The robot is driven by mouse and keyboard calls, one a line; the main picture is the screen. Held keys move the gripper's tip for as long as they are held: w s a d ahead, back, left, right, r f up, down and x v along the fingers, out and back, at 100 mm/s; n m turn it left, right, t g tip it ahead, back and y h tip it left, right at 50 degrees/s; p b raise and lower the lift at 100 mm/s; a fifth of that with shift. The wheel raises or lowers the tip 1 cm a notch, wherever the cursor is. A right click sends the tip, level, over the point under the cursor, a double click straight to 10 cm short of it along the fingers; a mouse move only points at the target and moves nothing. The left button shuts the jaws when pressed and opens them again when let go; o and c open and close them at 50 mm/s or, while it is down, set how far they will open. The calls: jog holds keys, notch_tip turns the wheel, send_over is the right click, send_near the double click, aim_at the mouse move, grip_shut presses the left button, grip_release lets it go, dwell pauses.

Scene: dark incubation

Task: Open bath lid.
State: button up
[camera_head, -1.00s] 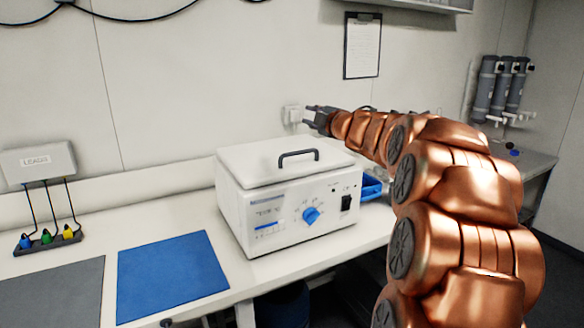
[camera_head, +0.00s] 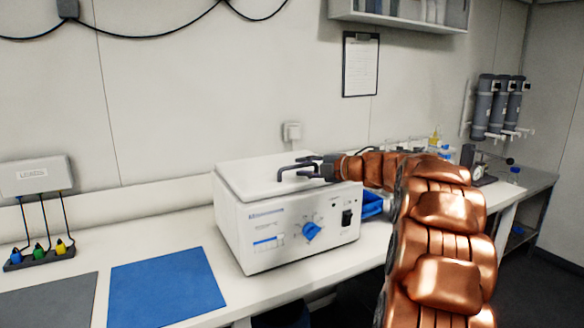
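The white water bath (camera_head: 262,237) stands on the bench with a blue dial and a black switch on its front. Its lid (camera_head: 240,180) lies flat and closed on top. A dark bar handle (camera_head: 284,173) rises from the lid. My gripper (camera_head: 312,167) is at the right end of the handle, coming in from the right and held about level. Its dark fingers overlap the handle in the picture. I cannot tell whether they touch it or how far apart they are.
A blue mat (camera_head: 166,288) and a grey mat (camera_head: 50,301) lie left of the bath. A blue tray (camera_head: 372,205) and glassware stand to its right, behind my arm. A wall socket (camera_head: 291,132) and a clipboard (camera_head: 360,65) are on the wall behind.

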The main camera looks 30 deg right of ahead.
jog(key=shift+x, duration=1.2)
grip_shut()
